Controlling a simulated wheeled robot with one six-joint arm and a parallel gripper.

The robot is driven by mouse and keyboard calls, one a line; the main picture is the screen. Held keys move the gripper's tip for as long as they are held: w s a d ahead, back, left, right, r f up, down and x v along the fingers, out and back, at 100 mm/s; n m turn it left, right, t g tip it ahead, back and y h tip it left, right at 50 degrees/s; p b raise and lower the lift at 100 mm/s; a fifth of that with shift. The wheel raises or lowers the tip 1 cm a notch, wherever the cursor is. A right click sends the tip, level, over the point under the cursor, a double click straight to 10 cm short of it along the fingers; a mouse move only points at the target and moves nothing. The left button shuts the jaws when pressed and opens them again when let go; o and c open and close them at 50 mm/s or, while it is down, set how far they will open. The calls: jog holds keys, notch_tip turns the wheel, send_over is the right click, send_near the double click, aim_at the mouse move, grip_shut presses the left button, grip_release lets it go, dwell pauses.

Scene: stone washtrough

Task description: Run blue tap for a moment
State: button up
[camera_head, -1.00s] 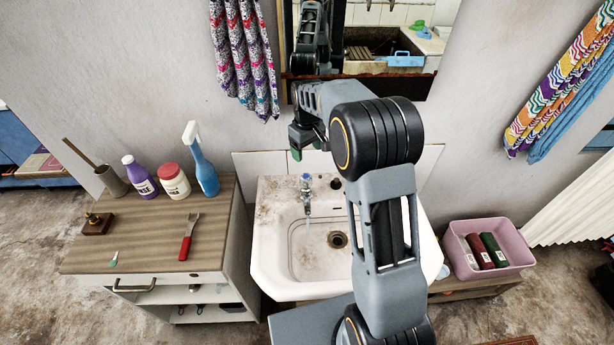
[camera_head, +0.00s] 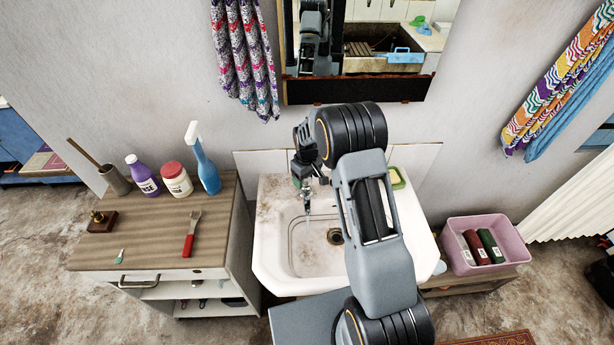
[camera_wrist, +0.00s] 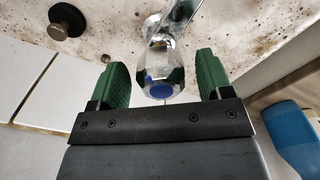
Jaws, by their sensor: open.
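The blue tap (camera_head: 307,197) is a chrome tap at the back of the white sink (camera_head: 275,265). In the wrist view its faceted clear knob with a blue cap (camera_wrist: 159,90) sits between my gripper's two green fingers (camera_wrist: 164,80). The fingers are open, one on each side, with a visible gap to the knob. In the head view my gripper (camera_head: 304,180) is just over the tap and hides its blue top. A thin pale streak shows below the spout; I cannot tell for sure that it is running water.
A cabinet (camera_head: 150,235) with bottles stands left. A pink bin (camera_head: 455,262) stands right. A mirror (camera_head: 310,91) hangs above. A dark round stopper (camera_wrist: 67,20) is near the tap.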

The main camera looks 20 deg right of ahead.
jog(key=shift+f, duration=0.1)
jog(key=shift+c, duration=0.2)
jog(key=c, duration=0.9)
jog(key=shift+f+m+b, duration=0.1)
jog(key=shift+m+b, duration=0.85)
jog(key=shift+m, duration=0.05)
jog(key=m+b, duration=0.2)
jog(key=m, duration=0.1)
jog(key=shift+a+m, duration=0.1)
jog(key=shift+m, duration=0.2)
jog(key=m+b, duration=0.2)
jog(key=m, duration=0.4)
jog(key=shift+a, duration=0.15)
jog(key=shift+m+b, duration=0.3)
jog(key=shift+r, duration=0.2)
